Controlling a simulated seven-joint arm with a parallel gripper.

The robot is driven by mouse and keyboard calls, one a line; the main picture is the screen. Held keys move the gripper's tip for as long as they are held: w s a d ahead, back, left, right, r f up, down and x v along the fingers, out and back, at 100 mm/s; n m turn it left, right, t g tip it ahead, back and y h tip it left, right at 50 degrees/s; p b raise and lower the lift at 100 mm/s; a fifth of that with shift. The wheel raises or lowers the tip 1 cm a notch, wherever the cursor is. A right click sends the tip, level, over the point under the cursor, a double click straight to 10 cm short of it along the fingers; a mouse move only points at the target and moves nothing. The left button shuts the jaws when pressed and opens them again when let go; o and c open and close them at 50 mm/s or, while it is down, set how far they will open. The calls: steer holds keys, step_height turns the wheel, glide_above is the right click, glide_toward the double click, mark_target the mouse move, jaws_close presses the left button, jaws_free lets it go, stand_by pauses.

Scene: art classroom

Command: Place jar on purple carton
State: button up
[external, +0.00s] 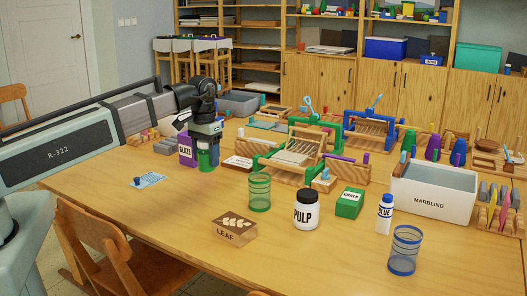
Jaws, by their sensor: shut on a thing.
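My gripper (205,140) points down over the left part of the table and is shut on a green jar (208,158). The jar looks upright, and my fingers hide its top. The purple carton (186,151), marked GLAZE, stands just left of the jar and partly behind my gripper. I cannot tell whether the jar touches the carton or the table. A white jar with a black lid (306,212), marked PULP, stands farther forward on the table.
A green mesh cup (259,191), a LEAF block (234,228), a green CHALK box (349,203), a BLUE bottle (384,214) and a blue mesh cup (404,251) stand to the right. Wooden frames and a white MARBLING tub (433,203) lie beyond. The front left table is mostly clear.

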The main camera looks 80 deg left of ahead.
steer(key=a+r+n, duration=0.1)
steer(key=a+r, duration=0.3)
steer(key=a, duration=0.6)
steer(key=a+r, duration=0.4)
steer(key=a, duration=0.6)
steer(key=a+r+n, duration=0.1)
steer(key=a+r, duration=0.4)
steer(key=a, duration=0.5)
steer(key=shift+s+d+f+m, duration=0.15)
steer(key=shift+f+m, duration=0.3)
steer(key=shift+f, duration=1.3)
steer(key=shift+s+a+f+m, duration=0.1)
steer(key=shift+s+f+m, duration=0.25)
steer(key=shift+f, duration=1.45)
steer(key=shift+s+d+f+m, duration=0.15)
steer(key=shift+f+m, duration=0.35)
steer(key=shift+f, duration=1.25)
steer(key=shift+a+f, duration=0.1)
steer(key=o, duration=1.3)
